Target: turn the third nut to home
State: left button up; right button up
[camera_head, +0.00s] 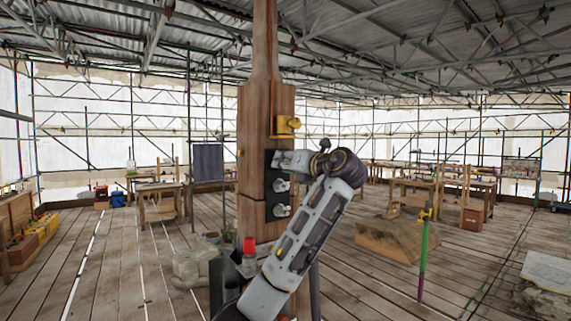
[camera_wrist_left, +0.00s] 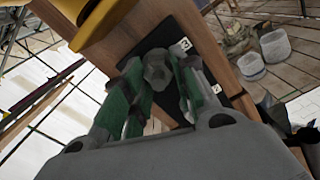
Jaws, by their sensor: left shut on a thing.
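A dark plate (camera_head: 270,198) is fixed on a wooden post (camera_head: 252,140), and several grey nuts stand out from it in a column. The third nut (camera_wrist_left: 157,72) is a grey hex shape beside the label 3 in the left wrist view. My left gripper (camera_head: 283,160) is at the top of the plate in the head view. Its green-padded fingers are shut on the third nut, one on each side. Two lower nuts show below it, the middle one (camera_head: 281,186) and the bottom one (camera_head: 281,210). The label 2 shows on the plate's edge.
A yellow bracket (camera_head: 288,125) sits on the post just above my gripper. A wooden block (camera_head: 396,240) lies on the plank floor to the right, near a green pole (camera_head: 423,258). Workbenches stand at the back.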

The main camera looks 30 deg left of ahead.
pick_arm(q)
jog(key=shift+f, duration=0.15)
jog(key=o, duration=1)
jog(key=shift+d, duration=0.15)
jog(key=shift+v, duration=5.9)
